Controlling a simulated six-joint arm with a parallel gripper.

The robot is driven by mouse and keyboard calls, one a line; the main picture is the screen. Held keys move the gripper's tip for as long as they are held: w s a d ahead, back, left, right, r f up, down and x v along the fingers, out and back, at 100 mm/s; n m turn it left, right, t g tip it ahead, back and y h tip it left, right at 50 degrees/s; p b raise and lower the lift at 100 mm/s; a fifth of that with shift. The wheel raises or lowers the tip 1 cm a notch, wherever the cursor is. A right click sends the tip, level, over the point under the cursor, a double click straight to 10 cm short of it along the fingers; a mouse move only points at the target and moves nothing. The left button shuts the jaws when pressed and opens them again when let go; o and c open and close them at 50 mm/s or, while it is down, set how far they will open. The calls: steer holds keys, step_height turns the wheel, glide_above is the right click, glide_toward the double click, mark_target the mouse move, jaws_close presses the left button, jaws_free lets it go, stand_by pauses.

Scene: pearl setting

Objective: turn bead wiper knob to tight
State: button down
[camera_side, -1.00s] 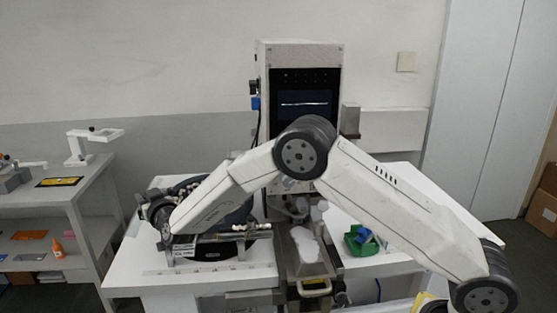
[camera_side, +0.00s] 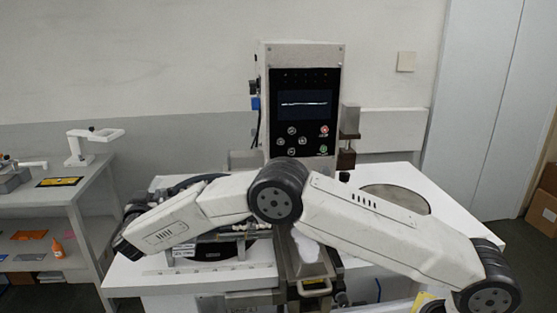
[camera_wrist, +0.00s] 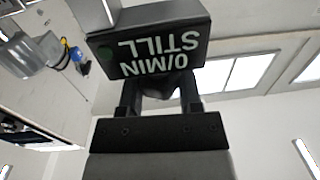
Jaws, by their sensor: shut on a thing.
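In the wrist view my gripper (camera_wrist: 160,95) has two dark fingers, shut on a small dark knob-like part (camera_wrist: 160,86). That part sits at the lower edge of a dark block with an upside-down label (camera_wrist: 150,50), reading "STILL" and "0/MIN". No "tight" mark shows, so I cannot tell whether this is the bead wiper knob or how far it is turned. The dark round apparatus (camera_side: 208,251) shows partly below my arm.
A machine cabinet with a screen (camera_side: 305,104) and buttons stands behind my arm. A round plate (camera_side: 412,198) lies on the white bench at right. A side shelf (camera_side: 52,199) stands at left. A metal tray with a handle (camera_side: 317,286) is at the front middle.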

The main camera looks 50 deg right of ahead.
steer(key=shift+d+r+m+g+h, duration=0.1)
steer(key=shift+m+g+h, duration=1.45)
steer(key=shift+g, duration=0.25)
steer(key=shift+c, duration=1.4)
jaws_free()
steer(key=shift+s, duration=0.1)
steer(key=v, duration=0.7)
steer(key=shift+a, duration=0.4)
steer(key=shift+s, duration=0.15)
